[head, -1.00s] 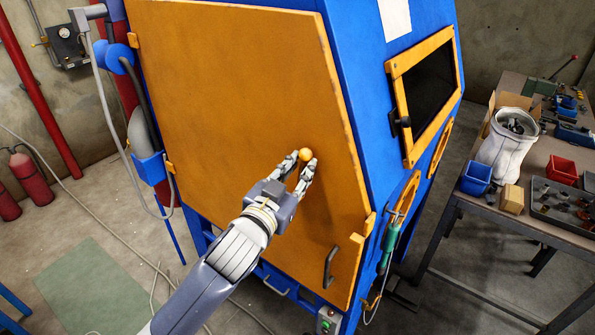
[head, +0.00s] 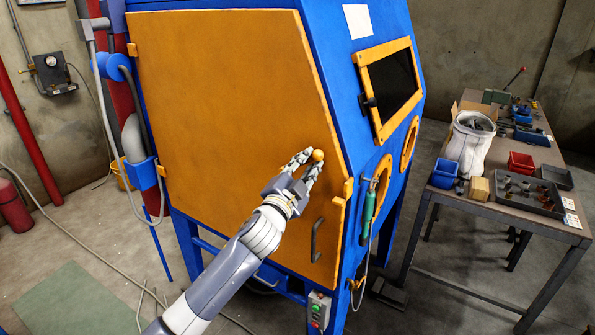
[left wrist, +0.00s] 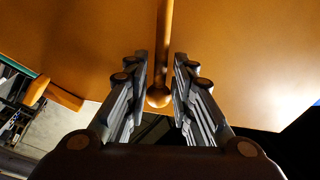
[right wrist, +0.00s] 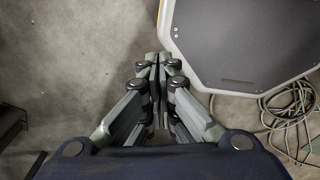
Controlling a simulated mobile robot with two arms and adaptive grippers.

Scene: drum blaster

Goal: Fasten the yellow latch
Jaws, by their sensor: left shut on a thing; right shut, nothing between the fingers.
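The yellow latch shows as a round yellow ball knob (head: 318,155) in front of the orange cabinet door (head: 230,110), near its right edge. In the left wrist view the latch is a rod (left wrist: 165,40) ending in a ball between my fingers. My left gripper (head: 311,163) is shut on the latch at its ball end; it also shows in the left wrist view (left wrist: 160,85). The latch's pivot is hidden in the head view. The door looks shut against the blue cabinet (head: 330,60). My right gripper (right wrist: 158,62) is shut and empty above the floor.
A dark handle (head: 317,240) is on the lower door. An orange catch (head: 348,188) sits at the door's right edge. A green tool (head: 369,207) hangs on the cabinet's side. A workbench (head: 480,200) with bins stands at right. Cable (right wrist: 290,110) lies on the floor.

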